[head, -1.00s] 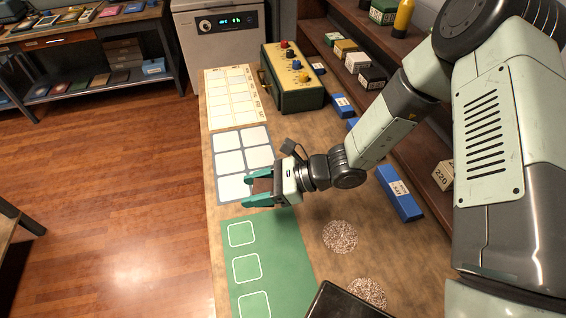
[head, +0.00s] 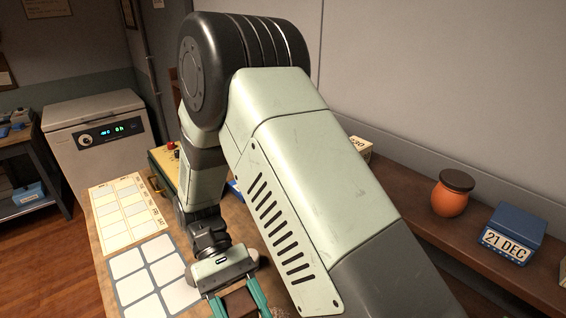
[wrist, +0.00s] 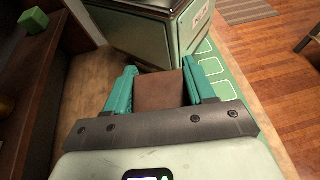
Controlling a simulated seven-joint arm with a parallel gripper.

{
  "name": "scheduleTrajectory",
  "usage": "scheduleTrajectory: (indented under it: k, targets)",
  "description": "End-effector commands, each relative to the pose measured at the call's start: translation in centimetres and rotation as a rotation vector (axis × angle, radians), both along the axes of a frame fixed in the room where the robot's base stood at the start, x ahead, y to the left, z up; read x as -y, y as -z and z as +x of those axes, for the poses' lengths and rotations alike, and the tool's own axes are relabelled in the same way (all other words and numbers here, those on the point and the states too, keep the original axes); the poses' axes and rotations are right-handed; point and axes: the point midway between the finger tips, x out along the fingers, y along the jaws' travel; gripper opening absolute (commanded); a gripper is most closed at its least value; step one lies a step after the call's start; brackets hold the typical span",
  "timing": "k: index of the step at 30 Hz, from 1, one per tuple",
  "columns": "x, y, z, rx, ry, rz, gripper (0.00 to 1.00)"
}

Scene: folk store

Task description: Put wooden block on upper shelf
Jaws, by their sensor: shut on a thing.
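My gripper (head: 240,300) is shut on the brown wooden block (wrist: 160,88), whose flat face shows between the two teal fingers in the wrist view. In the head view the block (head: 239,304) is cut by the bottom edge, and the gripper is low, beside the white-squared mat. A brown wooden shelf (head: 400,185) runs along the wall at right. In the wrist view a dark shelf (wrist: 40,75) stands at the left. My arm hides much of the shelving in the head view, so I cannot tell its levels apart there.
On the shelf stand an orange jar (head: 450,196) and a blue date box (head: 511,236), with a gap between them. In the wrist view a green box-like unit (wrist: 150,30) stands just beyond the block, and a green cube (wrist: 33,21) sits at upper left.

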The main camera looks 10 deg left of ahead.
Motion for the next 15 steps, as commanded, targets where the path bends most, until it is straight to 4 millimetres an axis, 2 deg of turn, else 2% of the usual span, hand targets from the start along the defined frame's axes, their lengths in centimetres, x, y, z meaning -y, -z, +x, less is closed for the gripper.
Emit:
scheduleTrajectory:
  k: [3,8,15]
  targets:
    - [3.1,-1.5,1.1,-0.001,-0.317,-0.001,0.23]
    - [7.1,-3.8,3.4,-0.002,-0.723,0.002,0.23]
    - [12.3,-9.0,7.8,0.002,-1.27,0.0,0.23]
